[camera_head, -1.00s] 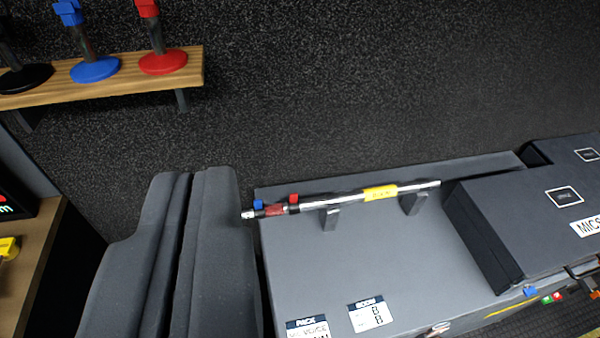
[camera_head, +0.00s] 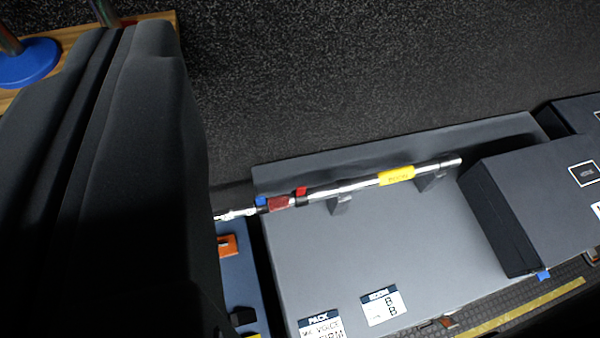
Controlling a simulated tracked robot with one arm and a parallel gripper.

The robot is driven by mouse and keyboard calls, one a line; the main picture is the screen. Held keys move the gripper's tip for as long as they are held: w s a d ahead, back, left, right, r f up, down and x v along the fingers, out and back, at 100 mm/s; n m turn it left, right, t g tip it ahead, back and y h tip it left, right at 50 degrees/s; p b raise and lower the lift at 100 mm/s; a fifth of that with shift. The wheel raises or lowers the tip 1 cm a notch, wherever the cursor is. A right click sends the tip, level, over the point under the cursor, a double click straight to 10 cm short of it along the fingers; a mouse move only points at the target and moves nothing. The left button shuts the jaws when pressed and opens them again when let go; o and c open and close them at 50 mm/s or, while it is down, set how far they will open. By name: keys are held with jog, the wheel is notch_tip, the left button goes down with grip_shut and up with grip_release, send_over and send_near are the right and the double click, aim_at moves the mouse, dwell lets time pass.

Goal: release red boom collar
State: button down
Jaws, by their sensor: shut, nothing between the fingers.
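The silver boom pole (camera_head: 345,188) lies across two grey brackets on a grey case, slanting up to the right. The red boom collar (camera_head: 301,191) is a small red tab sticking up on the pole left of the nearer bracket. A dark red wrapped section (camera_head: 278,204) and a blue tab (camera_head: 261,201) sit left of it. A yellow label (camera_head: 397,175) is around the pole towards its right end. I cannot tell whether the collar is locked or loose.
Dark boxes (camera_head: 545,200) stand at the right. The grey case top (camera_head: 400,240) bears two labels. An orange item (camera_head: 228,245) shows beside the seat. A wooden shelf (camera_head: 30,55) holds a blue stand.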

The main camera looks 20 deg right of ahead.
jog(key=g+p, duration=0.8)
jog(key=g, duration=0.4)
send_over(301, 191)
jog(key=w, duration=0.2)
notch_tip(301, 191, down, 46)
jog(key=shift+w, duration=0.15)
notch_tip(301, 191, down, 9)
jog(key=p, duration=0.3)
jog(key=shift+s, duration=0.35)
